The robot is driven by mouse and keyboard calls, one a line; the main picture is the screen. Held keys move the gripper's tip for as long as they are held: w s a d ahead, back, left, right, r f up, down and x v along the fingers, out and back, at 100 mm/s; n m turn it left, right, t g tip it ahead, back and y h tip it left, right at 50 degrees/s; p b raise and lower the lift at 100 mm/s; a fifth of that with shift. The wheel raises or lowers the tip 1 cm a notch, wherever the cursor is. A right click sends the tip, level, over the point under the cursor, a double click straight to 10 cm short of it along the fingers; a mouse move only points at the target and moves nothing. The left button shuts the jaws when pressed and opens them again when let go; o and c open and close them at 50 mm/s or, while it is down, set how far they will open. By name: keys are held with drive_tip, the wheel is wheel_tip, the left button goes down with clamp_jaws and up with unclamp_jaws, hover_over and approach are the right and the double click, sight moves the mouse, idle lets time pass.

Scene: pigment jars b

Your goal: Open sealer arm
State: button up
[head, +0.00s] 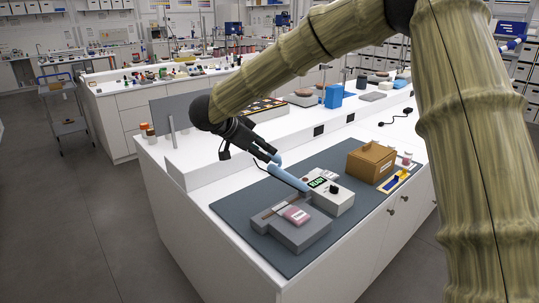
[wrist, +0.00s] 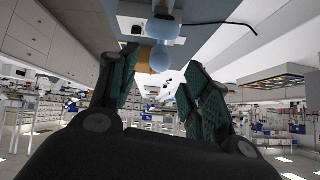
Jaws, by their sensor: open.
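The sealer has a white housing (head: 330,195) with a green display, on the grey mat. Its light-blue arm (head: 288,178) slants up and left from the housing, ending in a rounded blue knob (head: 276,158). My gripper (head: 267,153) is at this raised end. In the wrist view, the blue knob (wrist: 161,58) shows ahead between my gripper's spread green-padded fingers (wrist: 165,88); I cannot tell whether they touch it. A grey block (head: 290,232) with a pink-labelled pouch (head: 295,214) lies in front of the housing.
A brown box (head: 370,161) stands right of the sealer on the mat (head: 240,212). A yellow-and-blue item (head: 394,181) and a small jar (head: 407,158) are farther right. A raised white ledge (head: 200,172) runs behind. The mat's left part is clear.

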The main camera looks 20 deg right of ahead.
drive_tip(key=v, duration=0.4)
drive_tip(key=shift+s+a+r, duration=0.1)
drive_tip(key=shift+a+r, duration=0.15)
